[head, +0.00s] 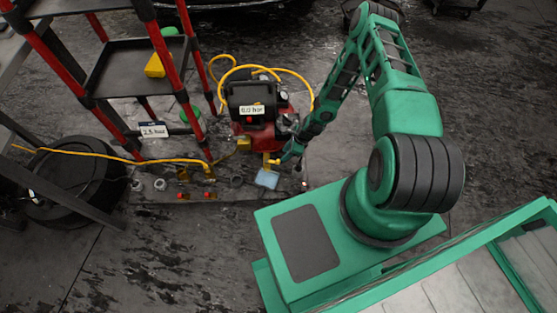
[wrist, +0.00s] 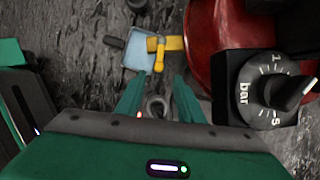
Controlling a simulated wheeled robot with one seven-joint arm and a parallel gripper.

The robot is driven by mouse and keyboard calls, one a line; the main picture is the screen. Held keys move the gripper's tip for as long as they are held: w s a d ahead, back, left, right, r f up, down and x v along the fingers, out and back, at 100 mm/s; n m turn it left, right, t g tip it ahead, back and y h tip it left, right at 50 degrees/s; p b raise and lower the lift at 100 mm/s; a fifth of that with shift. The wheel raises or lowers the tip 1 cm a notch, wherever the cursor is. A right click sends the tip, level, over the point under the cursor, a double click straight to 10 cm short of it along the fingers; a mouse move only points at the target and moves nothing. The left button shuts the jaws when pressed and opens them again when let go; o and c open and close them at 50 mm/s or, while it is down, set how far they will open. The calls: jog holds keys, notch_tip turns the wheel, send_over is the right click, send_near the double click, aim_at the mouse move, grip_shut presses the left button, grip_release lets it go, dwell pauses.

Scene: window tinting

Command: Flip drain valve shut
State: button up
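The yellow drain valve (wrist: 165,45) is low on the red compressor (wrist: 213,40), above a light blue tray (wrist: 134,60) on the floor. One yellow arm of it points sideways toward the compressor and another points down in the wrist view; I cannot tell surely which is the lever. In the head view the valve (head: 271,162) is small, just left of my gripper (head: 288,153). In the wrist view my gripper (wrist: 158,95) is open, with a gap between its green fingers. The valve is ahead of the fingertips and apart from them.
A black pressure dial (wrist: 273,92) marked "bar" is close to the right of my fingers. The compressor display (head: 252,110) reads 0.0 bar. A red-and-black rack (head: 125,68) and a tyre (head: 75,185) stand left. A ring-shaped metal tool (wrist: 157,106) lies below the fingers.

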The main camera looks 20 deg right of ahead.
aim_at(279, 160)
jog(key=x, duration=0.6)
jog(key=shift+a+f, duration=0.1)
jog(key=shift+f, duration=0.25)
jog(key=shift+c, duration=0.6)
